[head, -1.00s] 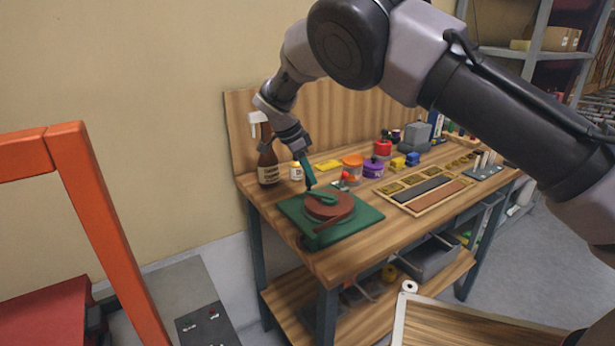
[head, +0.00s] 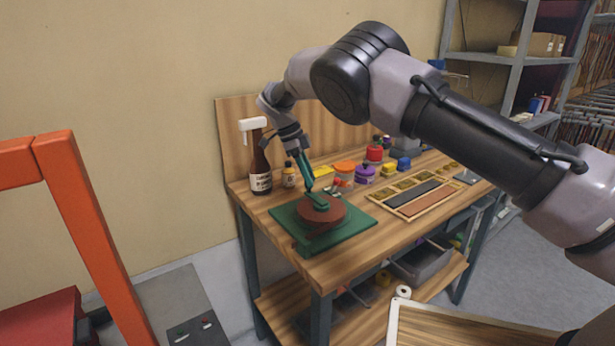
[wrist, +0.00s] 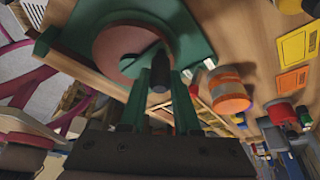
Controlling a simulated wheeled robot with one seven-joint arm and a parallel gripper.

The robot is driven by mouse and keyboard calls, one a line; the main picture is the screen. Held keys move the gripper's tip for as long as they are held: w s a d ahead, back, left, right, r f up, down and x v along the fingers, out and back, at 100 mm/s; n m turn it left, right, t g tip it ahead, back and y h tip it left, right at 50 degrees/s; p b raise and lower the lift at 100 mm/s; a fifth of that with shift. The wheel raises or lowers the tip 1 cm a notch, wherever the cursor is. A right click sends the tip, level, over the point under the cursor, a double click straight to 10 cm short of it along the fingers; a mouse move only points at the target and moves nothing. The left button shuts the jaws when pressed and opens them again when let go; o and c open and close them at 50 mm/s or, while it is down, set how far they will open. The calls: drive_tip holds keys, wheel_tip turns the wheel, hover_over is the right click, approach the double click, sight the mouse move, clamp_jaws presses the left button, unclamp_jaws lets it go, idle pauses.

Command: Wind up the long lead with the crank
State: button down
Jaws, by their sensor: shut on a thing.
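The winder sits at the near left corner of the wooden workbench. It has a flat green base (head: 354,222) and a round reddish-brown reel (head: 335,219) with a green crank on top (head: 319,202). In the wrist view the reel (wrist: 108,48) is at the top, and the crank's dark handle (wrist: 159,78) stands between my green fingers. My gripper (head: 309,186) is above the reel, pointing down, shut on the crank handle (wrist: 160,88). I cannot clearly make out the long lead.
A brown spray bottle (head: 261,165) and a small bottle (head: 289,176) stand just left of my gripper. Orange (head: 343,173) and purple (head: 364,174) tubs are close behind the winder. A divided wooden tray (head: 411,217) lies to the right. Orange posts (head: 88,220) stand at left.

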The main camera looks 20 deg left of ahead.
drive_tip(key=shift+w+d, duration=0.1)
drive_tip(key=c, duration=0.6)
unclamp_jaws()
drive_tip(key=v, duration=1)
drive_tip(key=shift+r, duration=0.3)
